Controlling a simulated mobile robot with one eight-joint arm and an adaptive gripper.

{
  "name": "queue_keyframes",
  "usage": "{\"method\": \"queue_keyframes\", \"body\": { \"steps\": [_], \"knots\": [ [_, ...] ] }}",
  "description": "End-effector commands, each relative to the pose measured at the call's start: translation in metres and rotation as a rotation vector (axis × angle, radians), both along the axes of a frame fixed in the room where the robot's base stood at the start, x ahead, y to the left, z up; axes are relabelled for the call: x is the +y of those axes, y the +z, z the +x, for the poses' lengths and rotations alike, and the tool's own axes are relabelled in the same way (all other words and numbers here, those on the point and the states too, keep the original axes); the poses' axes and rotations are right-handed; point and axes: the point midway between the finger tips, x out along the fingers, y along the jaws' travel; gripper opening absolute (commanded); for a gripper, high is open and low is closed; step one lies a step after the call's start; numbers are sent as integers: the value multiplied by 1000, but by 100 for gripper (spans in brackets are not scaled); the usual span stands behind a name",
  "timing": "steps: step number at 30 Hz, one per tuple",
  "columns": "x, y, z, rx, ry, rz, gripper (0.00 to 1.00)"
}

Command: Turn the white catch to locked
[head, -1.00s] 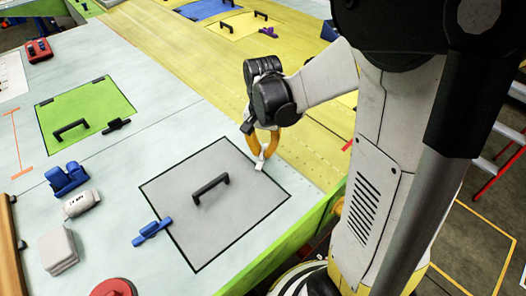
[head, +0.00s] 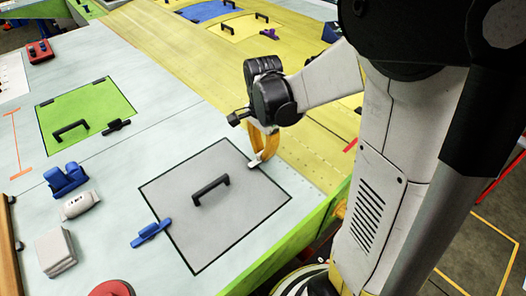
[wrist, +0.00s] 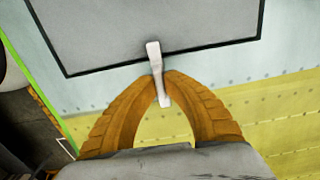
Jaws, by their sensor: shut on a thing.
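The white catch (wrist: 154,57) is a small flat bar at the far edge of the grey panel (head: 240,225). In the wrist view it lies across the panel's dark border, one end over the grey panel and the other outside it. In the head view the catch (head: 254,164) shows as a short white bar, partly hidden by my fingers. My gripper (wrist: 164,78) has orange ribbed fingers with their tips closed on the catch's sides. In the head view my gripper (head: 260,160) comes down on it from above.
A black handle (head: 211,190) stands on the grey panel. A blue catch (head: 151,233) sits at its left edge. A green panel (head: 85,110) with a black handle, a blue block (head: 67,179) and a grey block (head: 56,250) are to the left. The surface around the white catch is clear.

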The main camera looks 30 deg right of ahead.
Motion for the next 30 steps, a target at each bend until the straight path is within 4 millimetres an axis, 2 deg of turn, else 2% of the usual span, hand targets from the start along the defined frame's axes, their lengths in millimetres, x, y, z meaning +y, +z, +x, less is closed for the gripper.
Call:
{"method": "queue_keyframes", "body": {
  "steps": [12,13,14,15,25,30],
  "knots": [
    [0,0,0,0,-6,0,0],
    [0,0,0,0,-6,0,18],
    [0,0,0,0,-6,0,28],
    [0,0,0,0,-6,0,32],
    [0,3,0,0,-5,0,32],
    [0,28,0,0,-5,0,32]
  ]
}}
